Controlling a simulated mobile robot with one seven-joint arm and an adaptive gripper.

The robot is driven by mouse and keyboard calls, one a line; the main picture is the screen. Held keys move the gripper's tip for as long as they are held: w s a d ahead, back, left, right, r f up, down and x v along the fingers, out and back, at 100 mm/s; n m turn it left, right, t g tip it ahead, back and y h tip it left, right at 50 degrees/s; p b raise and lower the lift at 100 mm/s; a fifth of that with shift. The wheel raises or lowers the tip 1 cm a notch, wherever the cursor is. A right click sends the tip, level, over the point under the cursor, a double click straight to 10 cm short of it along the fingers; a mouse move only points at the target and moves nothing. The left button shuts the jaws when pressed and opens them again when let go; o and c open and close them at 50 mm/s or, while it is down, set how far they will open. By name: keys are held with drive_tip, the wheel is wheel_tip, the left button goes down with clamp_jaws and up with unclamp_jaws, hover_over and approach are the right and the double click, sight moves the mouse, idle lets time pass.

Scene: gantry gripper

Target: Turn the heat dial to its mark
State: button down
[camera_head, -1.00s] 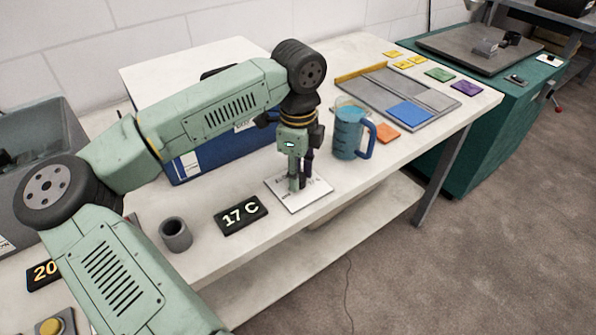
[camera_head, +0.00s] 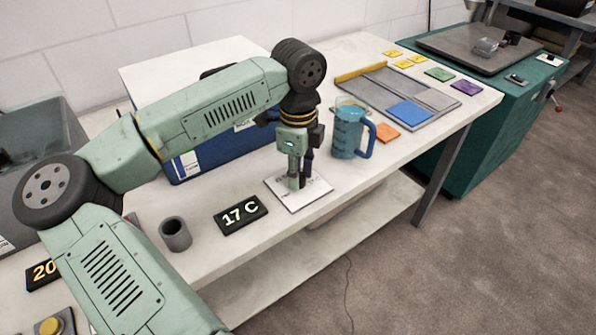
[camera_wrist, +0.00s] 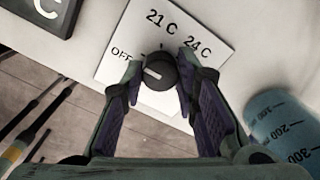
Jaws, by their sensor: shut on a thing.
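The heat dial (camera_wrist: 158,72) is a dark round knob with a pale pointer line, on a white plate (camera_wrist: 112,70) marked OFF, 21 C and 24 C in the wrist view. The pointer line lies toward the left of the knob, on the OFF side. My gripper (camera_wrist: 160,75) is shut on the dial, one finger on each side. In the head view my gripper (camera_head: 299,184) points straight down onto the white plate (camera_head: 318,190), and its fingers hide the dial there.
A black sign reading 17 C (camera_head: 241,214) and a grey cup (camera_head: 175,233) stand left of the plate. A blue measuring jug (camera_head: 347,135) stands close behind my gripper to the right. A blue box (camera_head: 190,165) is behind the arm. The bench front edge is near.

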drive_tip(key=shift+m+b, duration=0.4)
drive_tip(key=shift+b, duration=0.2)
drive_tip(key=shift+f+m+b, duration=0.15)
drive_tip(key=shift+m+b, duration=0.45)
drive_tip(key=shift+b, duration=0.15)
drive_tip(key=m+b, duration=0.2)
drive_tip(key=shift+w+m, duration=0.1)
drive_tip(key=shift+m, duration=0.2)
drive_tip(key=m+b, duration=0.2)
drive_tip(key=m, duration=0.1)
drive_tip(key=shift+m, duration=0.3)
drive_tip(key=shift+r+m+b, duration=0.2)
drive_tip(key=shift+m+b, duration=0.6)
drive_tip(key=shift+m, duration=0.8)
drive_tip(key=c, duration=1.2)
unclamp_jaws()
drive_tip(key=shift+c, duration=0.2)
